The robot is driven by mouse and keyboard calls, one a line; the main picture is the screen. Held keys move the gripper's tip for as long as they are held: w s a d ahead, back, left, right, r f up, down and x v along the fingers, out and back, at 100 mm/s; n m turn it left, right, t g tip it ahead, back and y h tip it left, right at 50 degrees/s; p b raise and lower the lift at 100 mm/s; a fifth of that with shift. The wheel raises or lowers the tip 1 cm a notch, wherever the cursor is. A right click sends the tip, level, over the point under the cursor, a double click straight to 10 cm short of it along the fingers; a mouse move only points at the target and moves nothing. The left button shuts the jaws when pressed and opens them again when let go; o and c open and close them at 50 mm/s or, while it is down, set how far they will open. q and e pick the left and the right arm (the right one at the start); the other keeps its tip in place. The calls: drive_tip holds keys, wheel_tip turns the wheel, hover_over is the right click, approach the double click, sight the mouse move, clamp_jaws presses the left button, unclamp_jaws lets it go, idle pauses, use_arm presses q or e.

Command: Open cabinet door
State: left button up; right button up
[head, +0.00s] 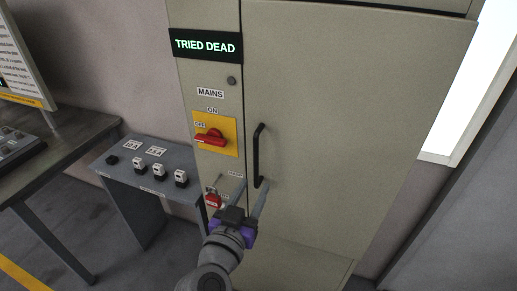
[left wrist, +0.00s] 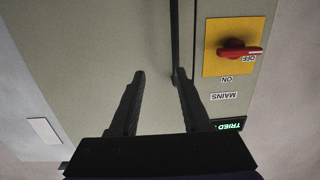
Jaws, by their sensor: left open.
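The beige cabinet door (head: 340,110) looks shut, flush with its frame. Its black upright bar handle (head: 259,155) is near the door's left edge. My left gripper (head: 254,182) is open at the handle's lower part, with its fingers pointing toward the door. In the upside-down left wrist view, my left gripper (left wrist: 158,73) shows its two fingers apart. There the handle (left wrist: 174,35) runs down to beside the right-hand finger; I cannot tell if they touch. Nothing is visibly held. My right gripper is not in view.
Left of the door are a red mains switch (head: 209,138) on a yellow plate, a lit "TRIED DEAD" sign (head: 206,45) and a red tag (head: 213,201).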

sight(256, 149)
use_arm(q)
drive_tip(key=w+r+y, duration=0.1)
drive_tip(key=w, duration=0.3)
drive_tip(key=w+n+t, duration=0.1)
drive_tip(key=w, duration=0.3)
drive_tip(key=w+r+y+p, duration=0.1)
drive_tip(key=w, duration=0.2)
drive_tip(key=shift+w+d+r+n+y, duration=0.3)
drive_tip(key=shift+w+d+r, duration=0.05)
drive_tip(key=shift+w+d, duration=0.05)
clamp_jaws()
idle(1.2)
